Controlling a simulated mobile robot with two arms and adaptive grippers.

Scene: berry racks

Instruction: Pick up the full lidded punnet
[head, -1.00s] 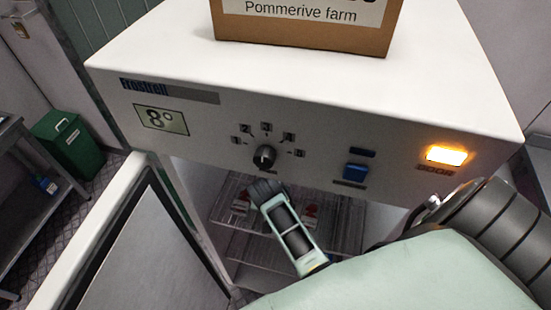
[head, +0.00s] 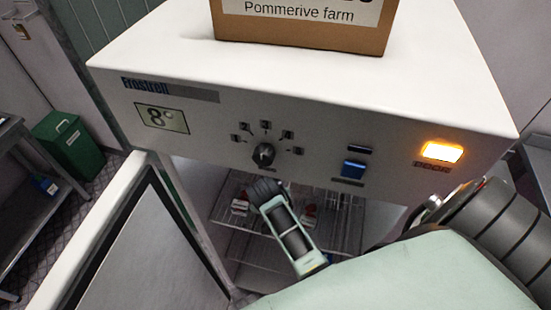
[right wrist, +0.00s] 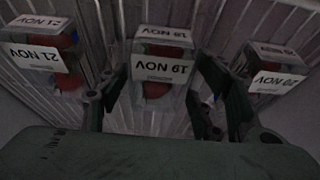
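Three labelled punnets with red fruit stand in a row on a wire shelf. In the head view my right gripper (head: 266,190) reaches into the cabinet and hides the middle punnet. My left gripper is not in view.
The white fridge cabinet (head: 215,125) reads 8° and has a knob (head: 263,155), a blue switch (head: 353,169) and a lit orange door lamp (head: 442,151). Its door (head: 150,245) stands open at left. A cardboard box (head: 300,30) sits on top. A green bin (head: 70,145) is at far left.

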